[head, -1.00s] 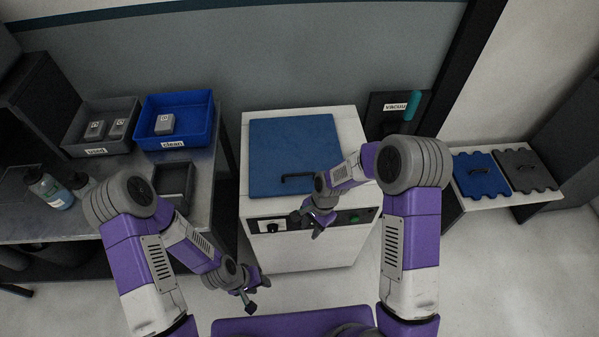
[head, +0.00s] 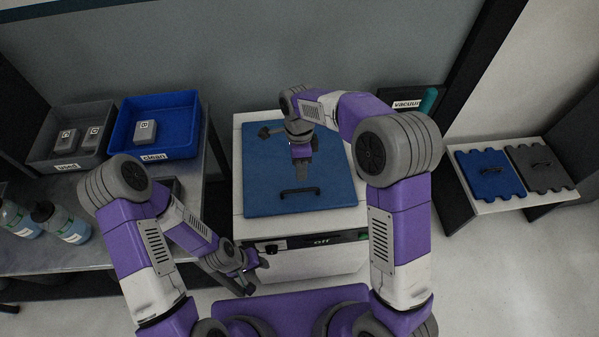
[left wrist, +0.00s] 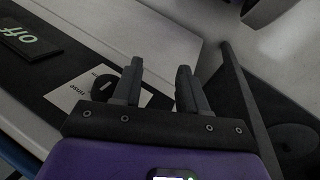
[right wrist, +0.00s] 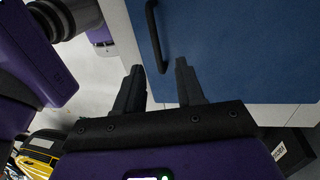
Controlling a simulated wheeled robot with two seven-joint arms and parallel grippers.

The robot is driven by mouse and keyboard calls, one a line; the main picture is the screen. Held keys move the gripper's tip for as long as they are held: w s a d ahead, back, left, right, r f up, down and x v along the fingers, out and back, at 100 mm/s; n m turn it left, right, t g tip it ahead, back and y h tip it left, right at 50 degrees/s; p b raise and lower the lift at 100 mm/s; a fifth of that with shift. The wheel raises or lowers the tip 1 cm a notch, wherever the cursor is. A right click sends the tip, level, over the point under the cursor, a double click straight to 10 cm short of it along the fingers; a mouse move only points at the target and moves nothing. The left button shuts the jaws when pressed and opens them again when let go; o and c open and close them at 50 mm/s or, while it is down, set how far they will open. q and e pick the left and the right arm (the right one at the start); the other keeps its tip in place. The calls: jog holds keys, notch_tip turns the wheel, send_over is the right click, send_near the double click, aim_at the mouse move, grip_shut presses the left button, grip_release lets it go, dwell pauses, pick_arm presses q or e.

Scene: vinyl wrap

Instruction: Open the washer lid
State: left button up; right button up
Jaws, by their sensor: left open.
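The washer (head: 310,267) is a white box with its blue lid (head: 270,200) lying shut on top. A black bar handle (head: 300,191) is near the lid's front edge. My right gripper (head: 301,166) is over the lid, just behind the handle. In the right wrist view, my right gripper (right wrist: 160,82) is open and empty, and the handle (right wrist: 156,38) lies beyond its fingertips, roughly between their lines. My left gripper (head: 254,277) is low at the washer's front left. In the left wrist view, it (left wrist: 155,82) is open and empty near the control panel (left wrist: 75,75).
The washer display (head: 321,240) reads "off". A bench at left holds a grey "used" bin (head: 72,167), a blue "clean" bin (head: 190,120) and bottles (head: 60,224). A low shelf at right holds a blue panel (head: 487,177) and a grey panel (head: 540,168).

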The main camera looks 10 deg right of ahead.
jog(key=b, duration=0.2)
send_over(301, 184)
jog(key=s, duration=0.4)
jog(key=f, duration=0.6)
jog(key=shift+w+a+f, duration=0.2)
jog(key=shift+f, duration=0.1)
grip_shut()
